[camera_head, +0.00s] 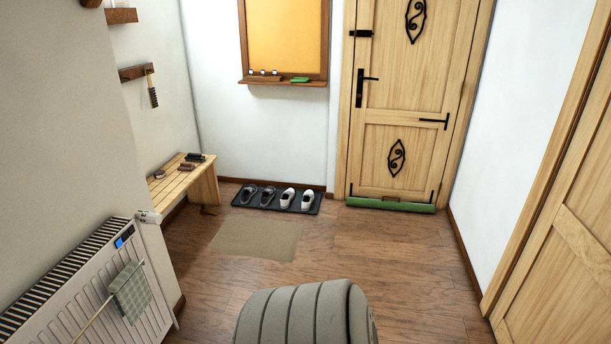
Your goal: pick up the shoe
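Several shoes stand on a dark tray (318,206) on the floor against the far wall, left of the wooden door. The two on the right are white: one white shoe (288,198) and another white shoe (307,200). The two on the left are dark grey: one grey shoe (249,193) and another grey shoe (267,195). They stand side by side. Neither of my grippers shows in the head view.
A wooden bench (192,183) with small items stands left of the tray. A beige mat (255,240) lies in front. A radiator (95,290) with a cloth (131,292) is near left. A ribbed grey rounded object (300,315) is at bottom centre. The right-hand floor is clear.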

